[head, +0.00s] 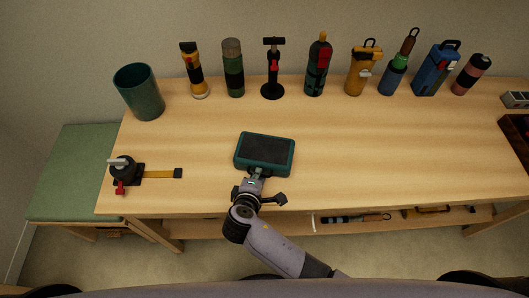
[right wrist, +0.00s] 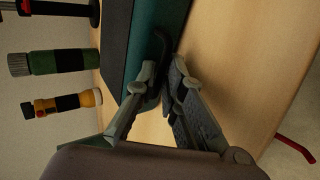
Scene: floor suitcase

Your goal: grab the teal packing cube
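The teal packing cube (head: 264,154), a flat box with a dark top panel, is at the middle of the wooden table near its front side. My right gripper (head: 255,179) is at its front edge. In the right wrist view the cube's teal side (right wrist: 152,38) is just ahead of the fingers. The fingertips of my right gripper (right wrist: 165,72) are close together on the cube's dark handle strap. I cannot tell whether the cube is clear of the tabletop. My left gripper is not in view.
Several bottles and flashlights stand along the table's (head: 210,180) back edge, with a teal cup (head: 139,91) at the back left. A black device with a yellow strap (head: 158,174) lies front left. A green-topped bench (head: 70,175) is at left.

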